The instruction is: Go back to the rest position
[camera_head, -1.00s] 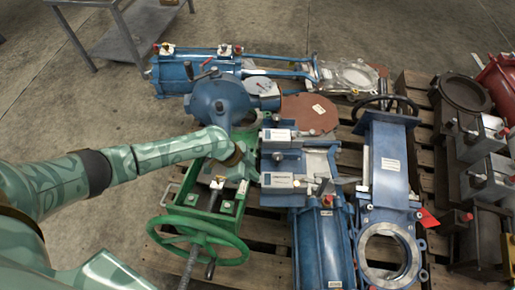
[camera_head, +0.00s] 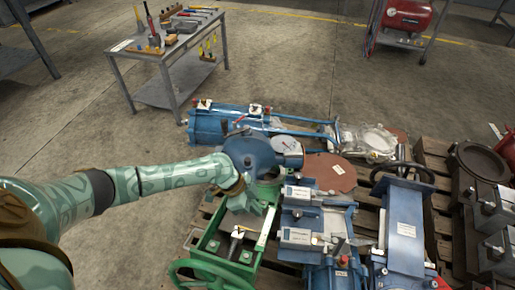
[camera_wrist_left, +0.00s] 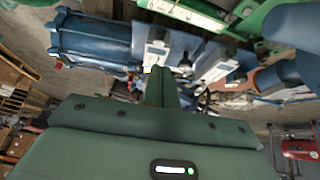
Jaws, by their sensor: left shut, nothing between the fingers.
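My left arm comes in from the left in the head view and reaches over the loaded pallet. My left gripper (camera_head: 264,205) is above the green-framed valve (camera_head: 212,243), beside the round blue housing (camera_head: 247,153). In the left wrist view the gripper's fingers (camera_wrist_left: 163,80) are shut together with nothing between them. Whether they touch any part beneath cannot be told. My right gripper is not in view.
The pallet (camera_head: 431,150) is crowded with blue valves, a blue cylinder (camera_head: 208,126), a brown disc (camera_head: 327,172) and dark red-and-grey parts at right. A grey table (camera_head: 185,48) with tools stands behind. Bare floor (camera_head: 100,140) lies left of the pallet.

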